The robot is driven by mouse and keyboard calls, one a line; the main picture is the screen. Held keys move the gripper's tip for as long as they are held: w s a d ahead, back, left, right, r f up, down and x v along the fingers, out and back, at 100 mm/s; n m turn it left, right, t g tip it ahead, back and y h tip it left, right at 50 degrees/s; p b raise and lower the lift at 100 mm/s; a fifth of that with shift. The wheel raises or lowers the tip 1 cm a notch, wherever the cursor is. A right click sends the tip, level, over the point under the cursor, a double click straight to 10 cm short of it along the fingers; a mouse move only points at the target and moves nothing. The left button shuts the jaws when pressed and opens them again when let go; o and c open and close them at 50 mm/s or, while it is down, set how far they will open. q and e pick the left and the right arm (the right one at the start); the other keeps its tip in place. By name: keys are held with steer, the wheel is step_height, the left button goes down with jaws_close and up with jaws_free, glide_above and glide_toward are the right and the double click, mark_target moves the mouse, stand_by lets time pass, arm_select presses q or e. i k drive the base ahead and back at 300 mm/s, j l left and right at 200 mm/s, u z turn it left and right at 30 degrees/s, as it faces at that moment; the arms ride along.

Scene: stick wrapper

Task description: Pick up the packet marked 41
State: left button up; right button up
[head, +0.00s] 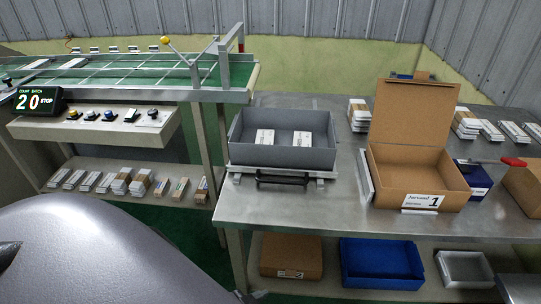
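No packet shows a readable 41; the print on the packets is too small to read. Two white packets lie in the grey tray: a left packet (264,138) and a right packet (302,140). Several more packets (490,130) lie at the back right of the metal table, some in stacks. A row of packets (120,184) lies on the low shelf under the machine. Neither of my grippers can be made out.
The grey tray (240,152) sits on the metal table (285,208). An open cardboard box marked 1 (408,182) stands to its right, lid raised. A red-handled tool (512,162) lies further right. A blue bin (380,272) is below. A counter showing 20 (38,100) is at left.

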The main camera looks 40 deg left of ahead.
mark_target(266, 137)
steer(key=u, duration=1.1)
